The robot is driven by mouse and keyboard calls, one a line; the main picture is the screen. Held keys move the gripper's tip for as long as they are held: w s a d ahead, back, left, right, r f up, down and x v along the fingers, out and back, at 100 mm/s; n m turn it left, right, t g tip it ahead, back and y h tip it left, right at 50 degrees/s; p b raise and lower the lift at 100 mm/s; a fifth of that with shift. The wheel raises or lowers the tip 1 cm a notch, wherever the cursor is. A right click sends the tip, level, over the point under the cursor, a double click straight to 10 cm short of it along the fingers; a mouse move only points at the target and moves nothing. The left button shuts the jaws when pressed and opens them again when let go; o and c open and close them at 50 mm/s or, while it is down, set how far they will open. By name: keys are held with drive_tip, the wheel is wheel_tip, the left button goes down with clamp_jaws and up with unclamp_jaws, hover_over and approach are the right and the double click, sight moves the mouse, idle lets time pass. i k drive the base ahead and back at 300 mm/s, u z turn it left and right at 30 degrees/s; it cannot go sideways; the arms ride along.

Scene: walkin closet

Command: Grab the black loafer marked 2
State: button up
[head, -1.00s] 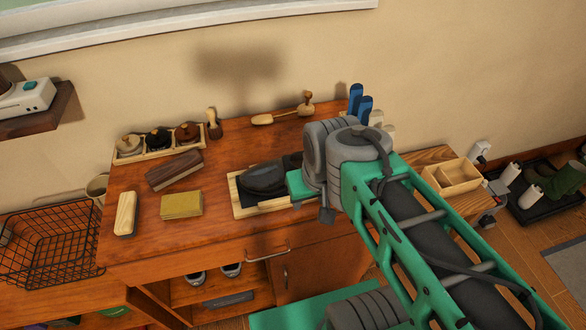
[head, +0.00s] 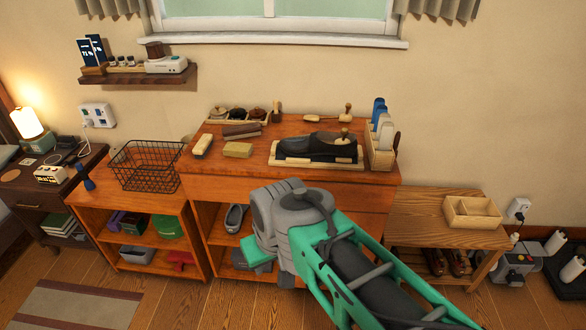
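A pair of black shoes (head: 312,145) lies on a light wooden tray (head: 345,164) on the wooden cabinet top, right of its middle. They overlap in this view, and no number can be read on either, so I cannot tell which is marked 2. My gripper (head: 258,254) is below and left of the tray, in front of the cabinet's lower part and apart from the shoes. Its fingers are hidden by my wrist, so I cannot see whether it is open or shut.
On the cabinet top, a yellow block (head: 238,150) and a brush (head: 241,131) lie left of the tray. A wooden holder (head: 381,158) with blue and white items stands right of it. A wire basket (head: 147,166) is farther left, and a bench (head: 425,225) stands right.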

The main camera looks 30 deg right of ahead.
sight(314, 144)
drive_tip(key=u, duration=0.9)
drive_tip(key=i, duration=1.3)
drive_tip(key=z, duration=0.45)
drive_tip(key=i, duration=0.65)
drive_tip(key=z, duration=0.6)
